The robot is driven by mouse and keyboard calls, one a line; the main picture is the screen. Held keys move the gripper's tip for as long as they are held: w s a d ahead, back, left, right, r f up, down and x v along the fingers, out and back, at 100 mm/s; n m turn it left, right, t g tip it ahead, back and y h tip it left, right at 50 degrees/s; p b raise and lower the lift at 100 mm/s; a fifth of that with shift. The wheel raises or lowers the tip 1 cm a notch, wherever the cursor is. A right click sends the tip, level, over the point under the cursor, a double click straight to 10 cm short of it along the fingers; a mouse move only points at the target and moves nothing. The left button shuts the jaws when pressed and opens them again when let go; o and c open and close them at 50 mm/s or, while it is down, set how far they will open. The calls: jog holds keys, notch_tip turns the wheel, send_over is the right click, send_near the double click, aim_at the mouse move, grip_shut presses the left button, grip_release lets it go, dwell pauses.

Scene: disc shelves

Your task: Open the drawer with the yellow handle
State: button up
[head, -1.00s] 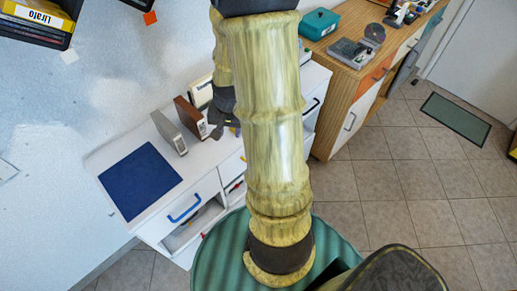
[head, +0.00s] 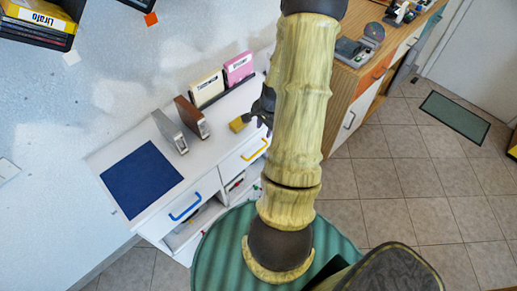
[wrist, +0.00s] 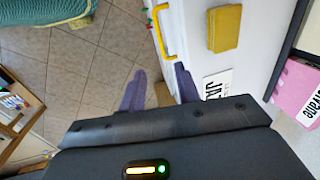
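The yellow handle (head: 254,150) is a bar on the white front of a drawer (head: 236,163) in the white cabinet. The drawer looks shut. The handle also shows in the wrist view (wrist: 162,33), lying beyond my fingertips. My gripper (wrist: 160,85) is open, with its two dark fingers spread and nothing between them. In the head view my gripper (head: 262,107) is near the cabinet's top front edge, partly hidden by my arm. It is apart from the handle.
A yellow block (head: 239,123) lies on the cabinet top near my gripper. A blue handle (head: 185,207) marks another drawer to the left. Pink and cream boxes (head: 238,69) stand at the back. A wooden desk (head: 345,80) is to the right, with open tiled floor (head: 400,190) in front.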

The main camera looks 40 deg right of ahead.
aim_at(258, 151)
jog(key=w+f, duration=0.1)
jog(key=f, duration=0.4)
jog(key=w+f+p, duration=0.1)
jog(key=f, duration=0.5)
jog(key=w+f+p, duration=0.1)
jog(key=f, duration=0.4)
jog(key=shift+a+f, duration=0.1)
jog(key=shift+f, duration=0.15)
grip_shut()
